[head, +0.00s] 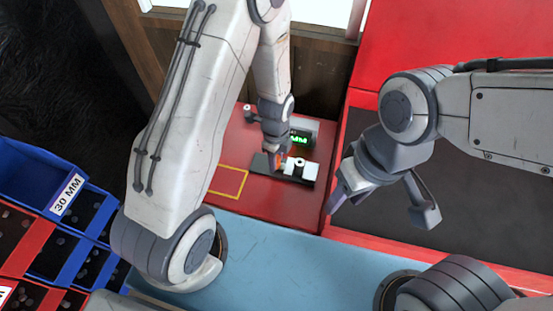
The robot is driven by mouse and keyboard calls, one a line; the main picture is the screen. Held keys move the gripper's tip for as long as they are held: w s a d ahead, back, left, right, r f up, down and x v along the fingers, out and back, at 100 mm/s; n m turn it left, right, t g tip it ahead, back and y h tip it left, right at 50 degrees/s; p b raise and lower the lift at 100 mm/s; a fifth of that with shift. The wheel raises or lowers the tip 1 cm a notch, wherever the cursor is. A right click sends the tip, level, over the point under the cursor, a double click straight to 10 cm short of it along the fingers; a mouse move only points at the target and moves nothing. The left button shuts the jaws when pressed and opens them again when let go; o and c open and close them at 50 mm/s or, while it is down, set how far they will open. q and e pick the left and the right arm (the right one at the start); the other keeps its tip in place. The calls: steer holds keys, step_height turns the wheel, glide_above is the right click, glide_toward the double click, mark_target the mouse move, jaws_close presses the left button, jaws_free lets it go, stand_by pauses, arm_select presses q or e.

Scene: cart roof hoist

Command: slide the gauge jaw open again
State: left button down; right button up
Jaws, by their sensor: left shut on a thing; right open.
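The gauge (300,182) is a dark bar with light blocks on the red bench top, near the middle of the head view. A small green-lit display (299,138) stands just behind it. My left gripper (280,158) reaches down over the left part of the gauge and is shut on a part there that looks like the gauge jaw. The fingers and arm hide much of that part, so I cannot tell how wide the jaw stands. My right gripper (382,207) is open and empty, to the right of the gauge and apart from it.
A yellow outlined square (229,181) is marked on the red bench left of the gauge. Blue and red bins (31,177) with small dark parts, one labelled 30 MM, stand at the left. A dark panel with red edging (478,207) lies at the right.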

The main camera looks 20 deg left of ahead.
arm_select(q)
steer(key=shift+a, duration=0.9)
steer(key=c, duration=0.6)
jaws_free()
steer(key=shift+d, duration=0.1)
step_height(320, 180, up, 11)
steer(key=shift+f+b, duration=0.2)
steer(key=shift+b, duration=0.6)
